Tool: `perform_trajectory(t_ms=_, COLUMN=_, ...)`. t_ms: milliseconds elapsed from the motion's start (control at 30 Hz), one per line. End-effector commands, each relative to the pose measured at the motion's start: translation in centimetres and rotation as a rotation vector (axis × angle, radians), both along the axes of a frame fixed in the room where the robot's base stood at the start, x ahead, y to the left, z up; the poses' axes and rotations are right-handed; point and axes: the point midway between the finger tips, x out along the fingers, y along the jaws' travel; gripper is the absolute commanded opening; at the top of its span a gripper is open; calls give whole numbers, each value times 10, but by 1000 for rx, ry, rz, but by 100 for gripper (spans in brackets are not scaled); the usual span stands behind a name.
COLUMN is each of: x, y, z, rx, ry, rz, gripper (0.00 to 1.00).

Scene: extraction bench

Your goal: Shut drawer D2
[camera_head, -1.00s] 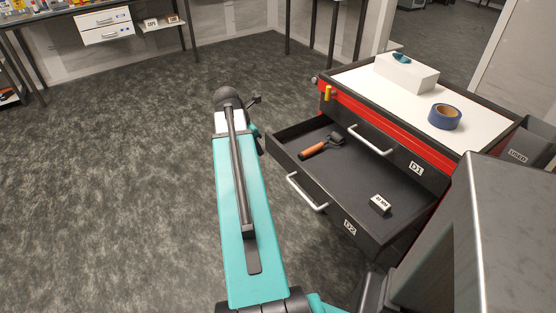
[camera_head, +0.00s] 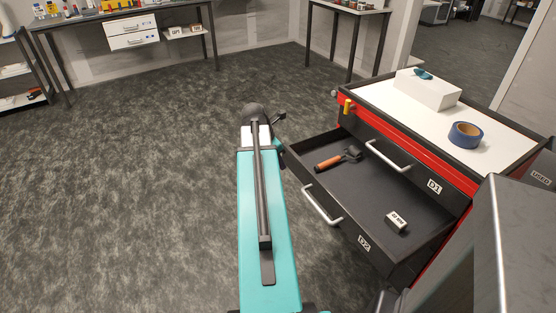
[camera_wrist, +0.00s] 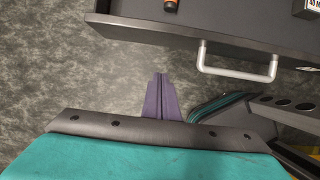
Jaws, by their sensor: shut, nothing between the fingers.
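Drawer D2 (camera_head: 363,242) is the lower drawer of the red and black cabinet and stands pulled out. Its silver bar handle (camera_head: 321,206) is on the front face. Inside lie an orange-handled tool (camera_head: 338,160) and a small white labelled box (camera_head: 396,222). In the wrist view, the drawer front (camera_wrist: 170,35) runs across the top with its handle (camera_wrist: 238,70) right of centre. My gripper (camera_wrist: 161,76) is shut and empty, below the drawer front and left of the handle, apart from it in the picture. In the head view the arm hides the gripper.
Drawer D1 (camera_head: 434,188) above is closed. The cabinet top (camera_head: 425,120) holds a white box (camera_head: 428,90) and a blue tape roll (camera_head: 465,134). A grey metal body (camera_head: 470,255) stands close at the right front. The carpet (camera_head: 130,180) to the left is open floor.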

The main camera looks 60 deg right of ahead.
Motion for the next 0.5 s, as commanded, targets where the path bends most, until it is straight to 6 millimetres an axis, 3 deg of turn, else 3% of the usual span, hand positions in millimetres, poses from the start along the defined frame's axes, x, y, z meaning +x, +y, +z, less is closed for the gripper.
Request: perform_trajectory(t_ms=500, x=-12, y=-19, z=-55, rx=1, ry=0, rz=-1, gripper=0)
